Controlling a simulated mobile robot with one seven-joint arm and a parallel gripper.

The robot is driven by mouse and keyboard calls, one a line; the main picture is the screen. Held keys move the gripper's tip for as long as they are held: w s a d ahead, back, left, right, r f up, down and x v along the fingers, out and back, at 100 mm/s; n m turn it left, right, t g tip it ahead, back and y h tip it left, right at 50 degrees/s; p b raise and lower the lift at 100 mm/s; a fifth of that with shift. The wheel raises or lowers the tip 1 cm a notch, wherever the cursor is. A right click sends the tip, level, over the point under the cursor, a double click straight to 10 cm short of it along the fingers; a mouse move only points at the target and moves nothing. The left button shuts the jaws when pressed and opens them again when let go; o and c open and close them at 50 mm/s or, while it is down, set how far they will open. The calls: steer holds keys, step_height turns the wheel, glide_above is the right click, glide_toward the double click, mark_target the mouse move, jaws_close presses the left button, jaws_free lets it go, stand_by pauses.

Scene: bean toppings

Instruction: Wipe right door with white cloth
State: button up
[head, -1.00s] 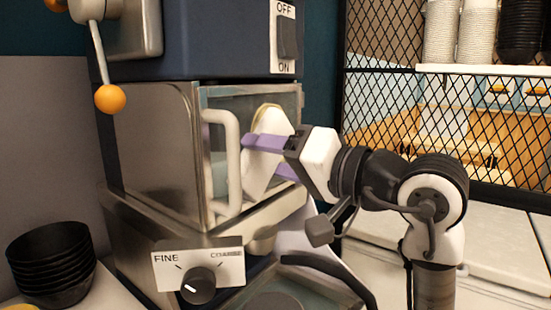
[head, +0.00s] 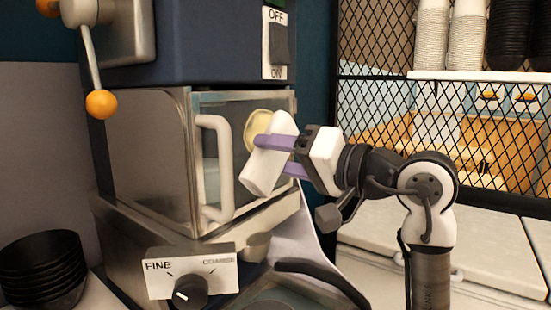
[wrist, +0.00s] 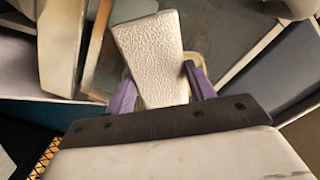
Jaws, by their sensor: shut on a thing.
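The right door (head: 240,112) is a glass panel in a metal frame on the front of a grinder-like machine. A thick white handle (head: 222,172) stands along its left side, and it looks closed. A pale yellow patch (head: 256,122) shows on the glass, partly behind the cloth. My gripper (head: 273,156) has purple fingers and is shut on the white cloth (head: 268,172), which hangs tilted in front of the door's right half. In the wrist view the textured cloth (wrist: 152,60) sits between both fingers. I cannot tell whether the cloth touches the glass.
The knob panel (head: 190,268) juts out below the door. An orange-tipped lever (head: 102,104) hangs at upper left. Stacked black bowls (head: 42,268) stand at lower left. A wire mesh (head: 440,115) and a pale counter (head: 480,230) lie behind my arm at right.

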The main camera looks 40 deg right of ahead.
mark_target(242, 132)
steer(key=shift+w+d, duration=1.15)
steer(key=shift+d, duration=1.8)
steer(key=shift+s+a+r+b, duration=0.2)
steer(key=shift+s+a+r, duration=0.1)
steer(key=shift+a, duration=0.3)
steer(key=shift+s+a+r+b, duration=0.2)
steer(key=shift+a+r+b, duration=0.1)
steer(key=shift+a, duration=0.25)
steer(key=shift+s+a+r+b, duration=0.15)
steer(key=shift+s+a+r, duration=0.15)
steer(key=shift+a, duration=0.3)
steer(key=shift+s+a+b, duration=0.35)
steer(key=shift+a+b, duration=0.2)
steer(key=shift+a, duration=0.55)
steer(key=shift+s+a+b, duration=0.3)
steer(key=shift+a+b, duration=0.3)
steer(key=shift+a, duration=0.45)
steer(key=shift+s+a+b, duration=0.35)
steer(key=shift+a+b, duration=0.2)
steer(key=shift+a, duration=0.55)
steer(key=shift+r+p, duration=0.7)
steer(key=shift+r, duration=0.35)
steer(key=w+d+p, duration=0.3)
steer(key=d, duration=0.7)
steer(key=shift+w, duration=0.25)
steer(key=shift+f, duration=0.1)
